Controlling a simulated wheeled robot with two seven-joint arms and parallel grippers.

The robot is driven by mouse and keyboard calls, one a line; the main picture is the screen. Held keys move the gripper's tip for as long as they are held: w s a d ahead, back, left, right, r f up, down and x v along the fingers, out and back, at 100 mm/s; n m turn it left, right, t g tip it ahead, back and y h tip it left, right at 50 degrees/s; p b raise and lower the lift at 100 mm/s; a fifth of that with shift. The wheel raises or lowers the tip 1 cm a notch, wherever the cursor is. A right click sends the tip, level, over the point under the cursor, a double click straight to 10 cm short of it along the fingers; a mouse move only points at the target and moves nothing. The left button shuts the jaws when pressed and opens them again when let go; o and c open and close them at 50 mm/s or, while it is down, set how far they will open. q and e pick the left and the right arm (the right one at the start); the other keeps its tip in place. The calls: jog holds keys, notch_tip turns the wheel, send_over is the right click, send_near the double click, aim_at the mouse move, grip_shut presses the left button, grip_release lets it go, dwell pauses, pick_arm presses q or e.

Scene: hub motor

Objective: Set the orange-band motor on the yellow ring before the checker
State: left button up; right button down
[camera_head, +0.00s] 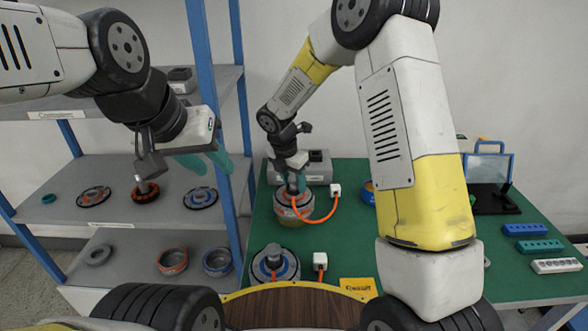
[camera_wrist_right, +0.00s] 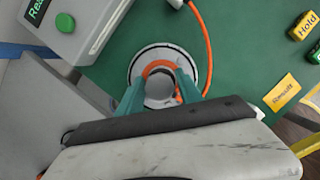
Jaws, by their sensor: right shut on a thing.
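The orange-band motor (camera_head: 294,208) is at the back left of the green table, in front of the grey checker (camera_head: 312,168). My right gripper (camera_head: 292,184) is shut on its upright shaft from above. In the right wrist view the motor's pale disc (camera_wrist_right: 139,68) shows an orange band around the hub, between the teal fingertips (camera_wrist_right: 160,92). A yellow edge (camera_head: 293,222) shows below the motor in the head view; the rest of the ring is hidden, and contact is unclear. My left gripper (camera_head: 205,158) is open and empty before the shelf.
Another motor (camera_head: 275,264) stands at the table's front left, near a white plug (camera_head: 320,261). An orange cable (camera_head: 318,219) joins the held motor to a white plug (camera_head: 335,189). Shelves (camera_head: 62,208) hold motor parts at left. A yellow Result card (camera_head: 357,287) lies at the front.

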aim_at(288, 199)
jog(key=c, duration=0.8)
grip_release()
jog(key=shift+f, duration=0.1)
jog(key=v, duration=1.2)
jog(key=s+d+r+m, duration=0.3)
jog(key=d+r+m, duration=0.2)
jog(key=s+d+r+m+t+y, duration=0.1)
jog(key=s+d+r+m, duration=0.1)
jog(key=s+m, duration=0.5)
jog(key=s+d+r+m+t+y, duration=0.1)
jog(key=s+d+r+m, duration=0.1)
jog(key=s+d+m, duration=0.3)
jog(key=s+d+r+m+t+y, duration=0.1)
jog(key=s+d+r+m+y, duration=0.1)
jog(key=s+m, duration=0.6)
jog(key=d+r+m, duration=0.1)
jog(key=d+m, duration=0.1)
jog(key=shift+s+m+t, duration=0.3)
jog(key=shift+m, duration=0.1)
jog(key=shift+d+r, duration=0.1)
jog(key=shift+d, duration=0.05)
